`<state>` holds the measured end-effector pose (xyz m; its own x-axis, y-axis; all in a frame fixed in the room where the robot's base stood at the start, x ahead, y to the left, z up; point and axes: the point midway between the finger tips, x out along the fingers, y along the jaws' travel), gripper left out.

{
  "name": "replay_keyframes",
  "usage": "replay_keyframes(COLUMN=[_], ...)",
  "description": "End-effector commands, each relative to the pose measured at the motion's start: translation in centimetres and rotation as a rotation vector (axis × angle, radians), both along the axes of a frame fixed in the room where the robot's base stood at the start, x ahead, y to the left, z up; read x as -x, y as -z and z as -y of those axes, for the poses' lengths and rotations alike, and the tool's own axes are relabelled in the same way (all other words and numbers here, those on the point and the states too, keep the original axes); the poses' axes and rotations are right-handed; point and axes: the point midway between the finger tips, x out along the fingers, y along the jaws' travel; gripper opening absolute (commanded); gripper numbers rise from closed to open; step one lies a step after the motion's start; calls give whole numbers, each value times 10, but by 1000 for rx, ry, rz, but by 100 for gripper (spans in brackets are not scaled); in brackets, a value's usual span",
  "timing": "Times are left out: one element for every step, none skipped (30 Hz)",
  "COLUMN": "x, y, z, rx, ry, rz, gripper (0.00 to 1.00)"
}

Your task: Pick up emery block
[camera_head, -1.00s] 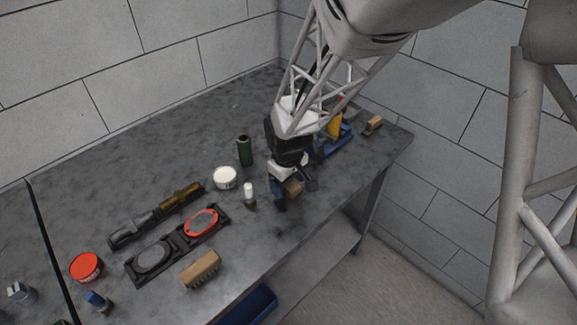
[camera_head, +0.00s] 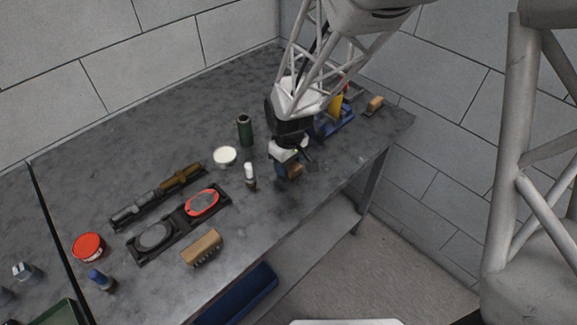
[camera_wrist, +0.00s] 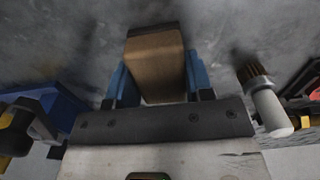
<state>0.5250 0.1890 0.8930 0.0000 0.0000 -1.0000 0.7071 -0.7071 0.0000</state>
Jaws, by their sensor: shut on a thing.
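The emery block (camera_wrist: 156,62) is a tan-brown block with a dark far end, held between the two blue fingers of my gripper (camera_wrist: 158,80) in the wrist view. My gripper is shut on it.
A white-capped brush (camera_head: 249,176) stands just left of my gripper, with a white tub (camera_head: 224,156) and a green cylinder (camera_head: 245,130) behind. A blue tool (camera_head: 335,122) and a small wooden brush (camera_head: 374,106) lie right. A wooden brush (camera_head: 202,247) lies near the front edge.

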Motion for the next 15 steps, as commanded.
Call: replay_keyframes(x=[0,0,0,0,0,0,0,0,0,0,0,0,0,0,0], y=[0,0,0,0,0,0,0,0,-1,-1,-2,-3,-4,-5,-7], z=[0,0,0,0,0,0,0,0,0,0,0,0,0,0,0], rx=[0,0,0,0,0,0,0,0,0,-1,-1,-1,-1,-1,-1], ry=[0,0,0,0,0,0,0,0,0,0,0,0,0,0,0], rz=[0,0,0,0,0,0,0,0,0,1,1,1,1,1,1], gripper=[22,22,22,22,22,22,22,22,22,22,22,22,22,22,22])
